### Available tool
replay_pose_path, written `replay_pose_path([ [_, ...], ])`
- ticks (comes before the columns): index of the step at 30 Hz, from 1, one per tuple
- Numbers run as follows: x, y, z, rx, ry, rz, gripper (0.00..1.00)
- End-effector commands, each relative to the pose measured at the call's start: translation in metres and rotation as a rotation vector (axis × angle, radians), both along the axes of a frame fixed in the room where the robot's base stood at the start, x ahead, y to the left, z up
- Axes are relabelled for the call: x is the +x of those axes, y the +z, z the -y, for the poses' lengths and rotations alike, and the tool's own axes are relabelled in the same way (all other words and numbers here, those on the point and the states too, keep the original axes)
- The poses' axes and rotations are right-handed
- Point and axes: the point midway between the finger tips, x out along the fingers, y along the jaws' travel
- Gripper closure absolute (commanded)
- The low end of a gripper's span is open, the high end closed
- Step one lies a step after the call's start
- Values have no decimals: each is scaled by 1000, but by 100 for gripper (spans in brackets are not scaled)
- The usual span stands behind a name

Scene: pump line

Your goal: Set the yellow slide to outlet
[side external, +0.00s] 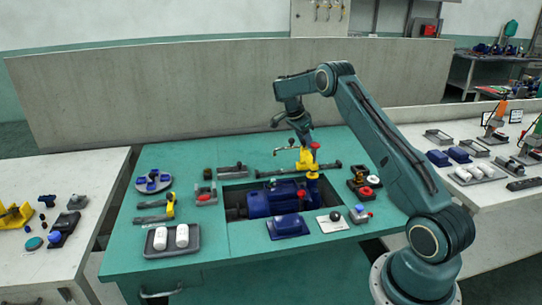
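The yellow slide (305,160) appears as an upright yellow block on a dark horizontal rail (270,173) at the back of the green bench. A small red knob (315,146) shows at its upper right. My gripper (304,138) hangs just above the yellow slide, pointing down. Its fingertips are small and overlap the slide in this view, so I cannot tell whether they touch it or are open or shut. Any outlet marking on the rail is too small to make out.
The blue pump (270,202) lies in a recess in front of the rail. A grey tray with white cylinders (150,251), a yellow-handled tool (171,205) and a red-topped fixture (372,181) stand around it. The green bench (215,150) is clear at the back left.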

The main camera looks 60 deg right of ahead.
Motion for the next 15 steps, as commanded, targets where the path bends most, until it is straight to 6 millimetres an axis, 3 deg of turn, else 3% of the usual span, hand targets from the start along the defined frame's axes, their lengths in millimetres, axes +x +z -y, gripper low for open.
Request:
replay_pose_path([
  [15,1,6,-2,-1,-1,-1,52],
])
